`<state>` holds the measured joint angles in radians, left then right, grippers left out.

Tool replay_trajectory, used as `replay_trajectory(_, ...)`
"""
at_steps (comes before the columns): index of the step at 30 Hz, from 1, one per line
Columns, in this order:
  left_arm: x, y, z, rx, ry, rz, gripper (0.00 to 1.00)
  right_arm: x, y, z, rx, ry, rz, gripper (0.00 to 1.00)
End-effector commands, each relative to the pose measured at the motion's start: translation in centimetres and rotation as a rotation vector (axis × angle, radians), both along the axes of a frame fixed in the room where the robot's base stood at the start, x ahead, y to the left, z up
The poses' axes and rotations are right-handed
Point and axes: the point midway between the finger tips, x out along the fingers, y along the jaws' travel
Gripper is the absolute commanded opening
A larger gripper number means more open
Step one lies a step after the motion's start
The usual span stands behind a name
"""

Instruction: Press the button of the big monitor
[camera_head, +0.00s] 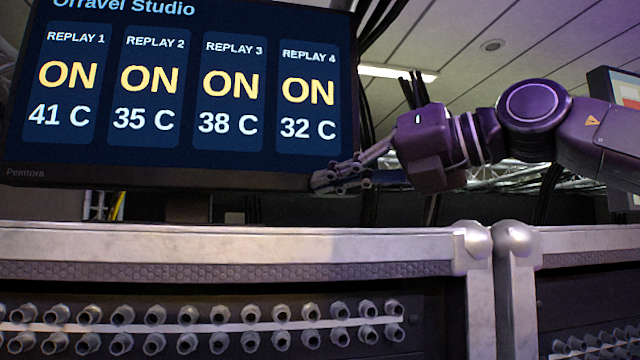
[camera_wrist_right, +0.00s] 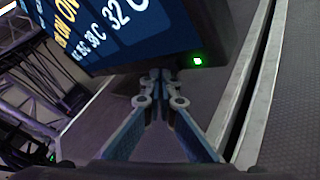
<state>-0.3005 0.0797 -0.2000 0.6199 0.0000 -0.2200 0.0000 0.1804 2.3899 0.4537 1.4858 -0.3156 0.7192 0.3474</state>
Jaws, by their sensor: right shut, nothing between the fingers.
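The big monitor (camera_head: 190,95) shows "Orravel Studio" and several replay panels, all reading ON. Its dark lower bezel (camera_head: 150,178) bears the name Pemtora. My right gripper (camera_head: 318,182) comes in from the right, shut and empty, with its fingertips at the bezel's lower right corner. In the right wrist view the shut fingertips (camera_wrist_right: 158,76) are at the monitor's lower edge (camera_wrist_right: 140,66). A small lit green square (camera_wrist_right: 197,61) is near the monitor's corner, just right of the fingertips. I cannot tell whether it is the button or a lamp, or whether the fingertips touch the monitor.
Metal-edged cases (camera_head: 230,245) with rows of connectors stand below the monitor. Black cables (camera_head: 375,40) hang behind the monitor on the right. A second screen (camera_head: 615,95) is at the right edge, behind my arm. A ceiling lamp (camera_head: 398,73) and trusses are behind.

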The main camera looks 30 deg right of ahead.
Motion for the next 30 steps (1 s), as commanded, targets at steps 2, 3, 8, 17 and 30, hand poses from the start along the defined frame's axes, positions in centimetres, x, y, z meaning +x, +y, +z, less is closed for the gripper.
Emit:
replay_trajectory(2, 0.02, 0.01, 0.00, 0.000, 0.000, 0.000, 0.00, -0.02, 0.02, 0.01, 0.000, 0.000, 0.000, 0.00)
replay_trajectory(3, 0.03, 0.00, 0.00, 0.000, 0.000, 0.000, 0.00, -0.02, 0.02, 0.01, 0.000, 0.000, 0.000, 0.00)
replay_trajectory(8, 0.04, -0.01, 0.00, 0.000, -0.001, -0.001, 0.00, 0.05, 0.00, 0.01, 0.000, 0.000, 0.000, 0.00)
replay_trajectory(17, 0.06, 0.00, 0.01, 0.000, -0.001, -0.001, 0.00, 0.38, -0.07, 0.02, -0.001, -0.001, 0.000, 0.00)
replay_trajectory(30, 0.08, 0.00, 0.01, 0.000, -0.001, 0.000, 0.00, 0.92, -0.22, 0.01, 0.000, 0.000, 0.000, 0.00)
